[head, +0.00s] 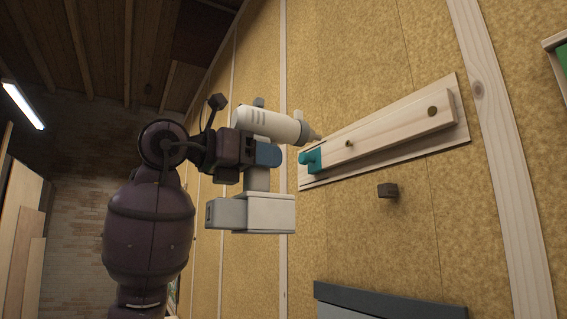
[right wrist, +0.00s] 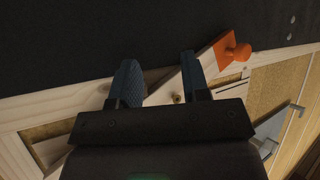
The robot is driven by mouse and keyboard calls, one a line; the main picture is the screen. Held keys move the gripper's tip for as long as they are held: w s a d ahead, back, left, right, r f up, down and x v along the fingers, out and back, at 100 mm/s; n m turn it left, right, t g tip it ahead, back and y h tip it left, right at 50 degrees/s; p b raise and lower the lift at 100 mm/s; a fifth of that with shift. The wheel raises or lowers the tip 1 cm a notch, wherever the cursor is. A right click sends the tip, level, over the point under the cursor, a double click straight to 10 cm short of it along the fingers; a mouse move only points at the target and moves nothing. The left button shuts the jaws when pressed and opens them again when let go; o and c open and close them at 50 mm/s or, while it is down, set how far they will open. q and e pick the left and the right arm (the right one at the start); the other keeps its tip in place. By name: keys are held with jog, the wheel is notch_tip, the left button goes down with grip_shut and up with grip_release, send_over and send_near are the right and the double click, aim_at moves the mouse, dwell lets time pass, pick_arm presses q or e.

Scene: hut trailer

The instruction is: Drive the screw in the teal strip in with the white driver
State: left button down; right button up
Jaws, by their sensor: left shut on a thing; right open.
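The white driver (head: 270,125) is in my left gripper (head: 264,154), which is shut around its handle, below the body. The driver's grey nose points right, close to the left end of a pale wooden strip (head: 390,127) with a teal end piece and knob (head: 313,162). I cannot tell whether the nose touches anything. A dark brass screw head (head: 348,143) shows along the strip, and a larger one (head: 432,111) near its right end. My right gripper (right wrist: 160,80) is open in the right wrist view, with nothing held. It is not seen in the head view.
An orange-ended strip with an orange knob (right wrist: 228,51) lies beyond the right fingers, with a small screw head (right wrist: 178,98) between them. A brown block (head: 387,190) projects from the wall below the teal-ended strip. A grey-blue panel (head: 385,303) stands at the bottom.

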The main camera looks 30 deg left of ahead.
pick_arm(q)
jog(key=shift+w+d+r, duration=0.1)
jog(key=shift+w+d, duration=0.05)
pick_arm(e)
jog(key=shift+w+d, duration=0.15)
jog(key=shift+w, duration=0.1)
jog(key=shift+s+f, duration=0.1)
jog(key=shift+s, duration=0.05)
pick_arm(q)
jog(key=shift+w+d, duration=0.25)
jog(key=shift+w, duration=0.25)
jog(key=p+x, duration=0.1)
jog(key=x, duration=0.3)
jog(key=shift+w+d, duration=0.1)
pick_arm(e)
jog(key=shift+s+r, duration=0.2)
jog(key=shift+r, duration=0.15)
jog(key=shift+r, duration=0.2)
pick_arm(q)
jog(key=shift+w+d+p, duration=0.3)
jog(key=shift+w+d, duration=0.05)
jog(key=shift+w, duration=0.2)
dwell(0.4)
